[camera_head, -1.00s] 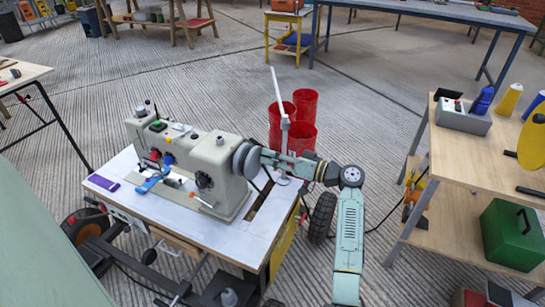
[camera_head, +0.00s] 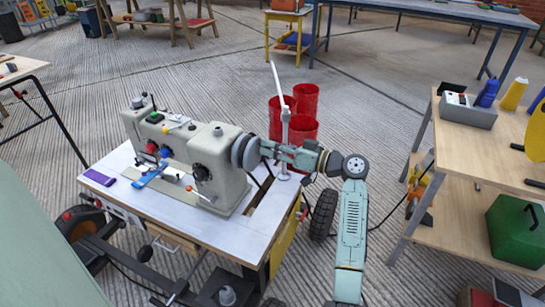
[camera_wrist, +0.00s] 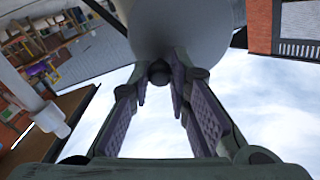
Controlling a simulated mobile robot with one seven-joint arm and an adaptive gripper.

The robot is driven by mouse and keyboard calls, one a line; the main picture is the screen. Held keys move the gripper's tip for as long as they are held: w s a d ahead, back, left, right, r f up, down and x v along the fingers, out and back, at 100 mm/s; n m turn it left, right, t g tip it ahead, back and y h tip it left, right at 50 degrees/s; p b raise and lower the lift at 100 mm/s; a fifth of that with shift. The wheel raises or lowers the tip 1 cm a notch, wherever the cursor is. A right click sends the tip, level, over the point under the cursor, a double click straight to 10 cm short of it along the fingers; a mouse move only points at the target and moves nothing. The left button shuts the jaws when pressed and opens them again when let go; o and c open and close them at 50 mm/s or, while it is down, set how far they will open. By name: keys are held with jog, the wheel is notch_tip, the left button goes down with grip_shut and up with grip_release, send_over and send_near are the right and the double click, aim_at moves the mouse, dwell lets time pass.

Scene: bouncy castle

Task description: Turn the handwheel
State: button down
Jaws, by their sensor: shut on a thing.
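The grey handwheel (camera_head: 245,152) is on the right end of a beige sewing machine (camera_head: 190,150), which stands on a white-topped table. My gripper (camera_head: 262,150) reaches it from the right, with its fingers at the wheel's outer side. In the wrist view, the handwheel (camera_wrist: 180,30) fills the top middle as a large grey round shape. My gripper (camera_wrist: 162,78) has its two purple-padded fingers closed in on a small dark round part at the wheel. The fingers partly hide the exact contact.
A white post (camera_head: 283,120) stands close behind my gripper, and red bins (camera_head: 304,101) are on the floor beyond. A wooden workbench (camera_head: 470,155) with bottles and a green box (camera_head: 517,232) is at the right. Open floor lies between the sewing table and the bench.

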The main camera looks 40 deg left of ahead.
aim_at(255, 145)
jog(key=n+b, duration=0.2)
jog(key=b, duration=0.3)
jog(key=s+n+b, duration=0.1)
jog(key=n+b, duration=0.2)
jog(key=b, duration=0.2)
jog(key=shift+s+d+r+n+b, duration=0.1)
jog(key=shift+s+d+n+b, duration=0.1)
jog(key=shift+n+b, duration=0.1)
jog(key=n+b, duration=0.1)
jog(key=b, duration=0.1)
jog(key=s+n+b, duration=0.1)
jog(key=n+b, duration=0.1)
jog(key=shift+r+b, duration=0.3)
jog(key=shift+b, duration=0.05)
jog(key=b, duration=0.1)
jog(key=n, duration=0.1)
jog(key=n+b, duration=0.1)
jog(key=shift+s+d+r+b, duration=0.15)
jog(key=shift+s+r+b, duration=0.1)
jog(key=shift+b, duration=0.05)
jog(key=shift+n, duration=0.4)
jog(key=c, duration=1.5)
grip_release()
jog(key=shift+r, duration=0.1)
